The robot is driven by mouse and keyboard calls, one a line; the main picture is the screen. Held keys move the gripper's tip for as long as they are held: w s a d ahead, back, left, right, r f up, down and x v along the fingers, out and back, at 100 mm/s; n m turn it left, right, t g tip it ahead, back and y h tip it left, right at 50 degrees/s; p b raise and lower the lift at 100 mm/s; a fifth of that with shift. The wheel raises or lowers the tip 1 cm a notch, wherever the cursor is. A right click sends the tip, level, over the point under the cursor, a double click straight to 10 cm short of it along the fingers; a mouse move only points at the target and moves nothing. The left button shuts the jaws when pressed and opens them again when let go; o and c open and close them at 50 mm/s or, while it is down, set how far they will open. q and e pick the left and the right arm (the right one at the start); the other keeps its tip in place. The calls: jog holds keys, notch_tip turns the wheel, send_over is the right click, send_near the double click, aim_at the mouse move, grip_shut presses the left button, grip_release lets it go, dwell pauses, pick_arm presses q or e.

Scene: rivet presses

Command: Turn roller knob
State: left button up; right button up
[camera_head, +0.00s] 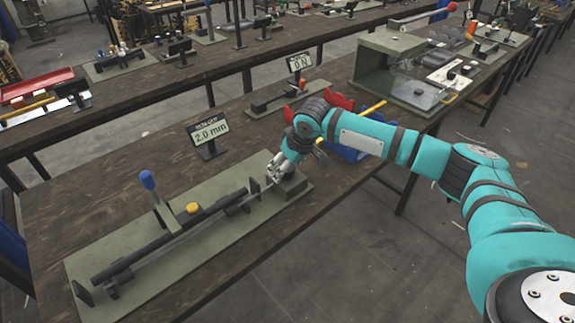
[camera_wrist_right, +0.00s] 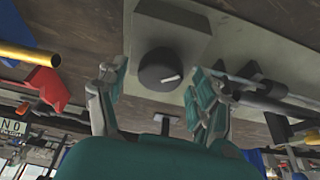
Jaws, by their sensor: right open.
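The dark round knob (camera_wrist_right: 158,72) with a white pointer line shows in the right wrist view, on a grey block (camera_wrist_right: 182,22). My right gripper (camera_wrist_right: 156,80) is open, with one finger on each side of the knob in that view and visible gaps to both. In the head view my right gripper (camera_head: 275,168) is over the dark block (camera_head: 290,187) at the right end of the green baseplate (camera_head: 130,250); the knob is not clear there. A long dark rod mechanism (camera_head: 165,240) lies on the baseplate. My left gripper is not in view.
A blue-handled lever (camera_head: 148,181) and a yellow button (camera_head: 193,208) are on the mechanism. A display reading 2.0 min (camera_head: 209,132) stands behind it. Red parts and a yellow bar lie beyond my right wrist. The wooden table (camera_head: 80,200) is clear at left.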

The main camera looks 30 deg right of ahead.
jog(key=shift+c, duration=0.4)
jog(key=c, duration=1.1)
jog(key=shift+r+p, duration=0.1)
jog(key=shift+p, duration=0.3)
jog(key=m+h+p, duration=0.1)
jog(key=m+p, duration=0.2)
jog(key=p, duration=0.1)
jog(key=m+h+p, duration=0.1)
jog(key=m+p, duration=0.2)
jog(key=p, duration=0.1)
jog(key=shift+a+r, duration=0.15)
jog(key=shift+a, duration=0.05)
jog(key=shift+f+m+h+p, duration=0.2)
jog(key=shift+m+h+p, duration=0.6)
jog(key=shift+m+p, duration=0.8)
jog(key=shift+d, duration=0.1)
jog(key=o, duration=1.2)
